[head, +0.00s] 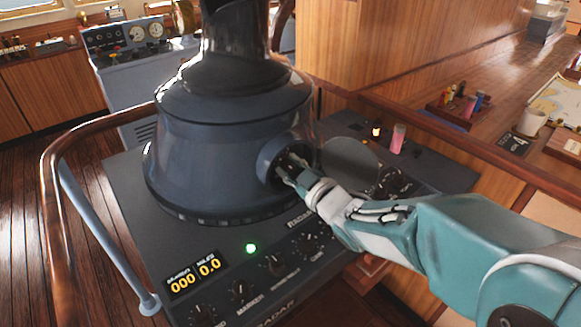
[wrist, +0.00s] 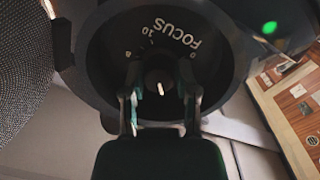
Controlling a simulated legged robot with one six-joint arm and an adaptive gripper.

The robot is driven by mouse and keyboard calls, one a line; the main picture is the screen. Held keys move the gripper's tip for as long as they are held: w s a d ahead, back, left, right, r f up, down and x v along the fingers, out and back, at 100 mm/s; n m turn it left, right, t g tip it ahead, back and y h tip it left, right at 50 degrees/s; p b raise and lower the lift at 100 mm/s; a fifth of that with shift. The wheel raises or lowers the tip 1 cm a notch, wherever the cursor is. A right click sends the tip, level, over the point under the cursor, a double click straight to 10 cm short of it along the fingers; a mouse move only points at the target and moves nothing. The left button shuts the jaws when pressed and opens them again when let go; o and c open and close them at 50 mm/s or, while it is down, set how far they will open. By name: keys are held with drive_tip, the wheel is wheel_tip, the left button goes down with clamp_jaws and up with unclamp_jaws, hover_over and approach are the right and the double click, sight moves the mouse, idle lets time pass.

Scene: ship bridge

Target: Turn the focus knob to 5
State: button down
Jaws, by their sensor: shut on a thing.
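The focus knob (wrist: 157,77) is a small dark round knob with a white pointer line, set in a dark recessed dial marked FOCUS (wrist: 181,37). The lettering appears upside down in the wrist view. A 10 and what looks like an 8 show at the upper left, and a 0 at the right. The pointer line lies low on the knob; the number it faces is not readable. My gripper (wrist: 160,92) is shut on the knob, one finger on each side. In the head view my gripper (head: 290,174) reaches into the round port (head: 268,163) on the radar hood's side.
The radar hood (head: 215,150) stands on a dark console with small knobs (head: 275,263), a green light (head: 251,248) and displays reading 000 and 0.0 (head: 194,276). A wooden handrail (head: 52,180) curves around it. A mug (head: 530,121) stands on the right.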

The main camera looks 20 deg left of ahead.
drive_tip(key=m, duration=0.3)
drive_tip(key=shift+m, duration=0.3)
drive_tip(key=shift+m+g, duration=0.4)
drive_tip(key=shift+m, duration=1.4)
drive_tip(key=shift+c, duration=1.8)
unclamp_jaws()
drive_tip(key=v, duration=1.1)
drive_tip(key=shift+s+d, duration=0.25)
drive_tip(key=shift+d, duration=0.1)
drive_tip(key=shift+f, duration=0.15)
